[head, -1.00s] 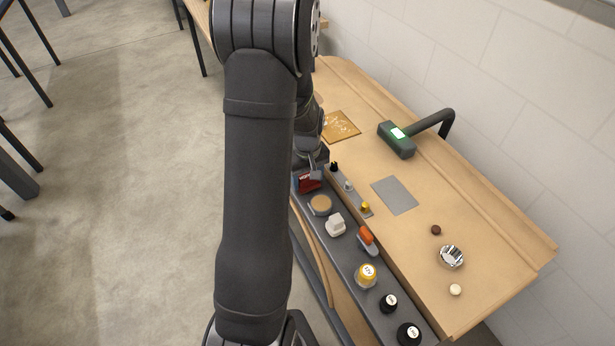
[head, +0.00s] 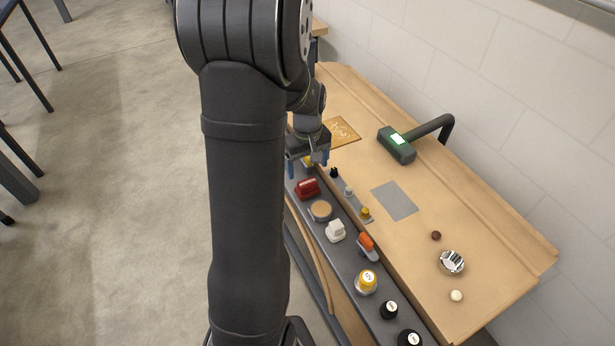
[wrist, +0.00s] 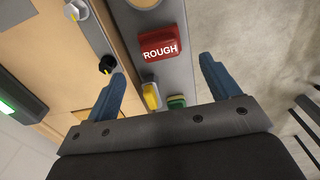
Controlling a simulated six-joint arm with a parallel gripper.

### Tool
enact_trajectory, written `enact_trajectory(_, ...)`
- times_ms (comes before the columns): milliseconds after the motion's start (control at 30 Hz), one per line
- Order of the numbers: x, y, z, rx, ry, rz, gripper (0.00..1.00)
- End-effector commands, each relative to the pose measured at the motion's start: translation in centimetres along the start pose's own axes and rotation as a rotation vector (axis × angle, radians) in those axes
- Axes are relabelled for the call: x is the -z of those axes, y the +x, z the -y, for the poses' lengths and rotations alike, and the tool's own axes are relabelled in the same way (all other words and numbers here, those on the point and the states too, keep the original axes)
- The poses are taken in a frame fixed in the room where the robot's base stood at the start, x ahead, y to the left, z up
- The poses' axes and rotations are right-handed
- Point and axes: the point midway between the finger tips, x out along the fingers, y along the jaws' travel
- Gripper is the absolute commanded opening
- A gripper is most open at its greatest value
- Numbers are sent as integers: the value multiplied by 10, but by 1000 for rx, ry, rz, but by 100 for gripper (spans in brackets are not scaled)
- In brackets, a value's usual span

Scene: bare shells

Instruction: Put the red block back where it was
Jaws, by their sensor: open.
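The red block (head: 308,188) sits on the grey rail (head: 346,262) along the bench's near edge. In the wrist view, the red block (wrist: 160,43) shows the white word "ROUGH". My gripper (head: 307,164) is open and empty, with blue fingers, just beyond the block along the rail and apart from it. In the wrist view, the fingers of my gripper (wrist: 162,70) are spread wide, with the block past the tips and between their lines.
A tan round pad (head: 320,210), white block (head: 335,231), orange-handled piece (head: 367,246) and yellow-topped knob (head: 367,281) line the rail. Yellow (wrist: 151,95) and green (wrist: 177,102) pieces lie between my fingers' lines. A small knob strip (head: 349,191) runs alongside. A grey square (head: 395,200) lies on the bench.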

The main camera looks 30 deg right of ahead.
Motion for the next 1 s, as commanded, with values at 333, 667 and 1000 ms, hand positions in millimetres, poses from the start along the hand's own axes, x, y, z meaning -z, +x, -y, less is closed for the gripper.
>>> enact_trajectory(333,0,-42,0,0,0,0,81)
enact_trajectory(667,0,-43,0,1,0,1,81)
enact_trajectory(1000,-1,-7,1,4,0,6,81)
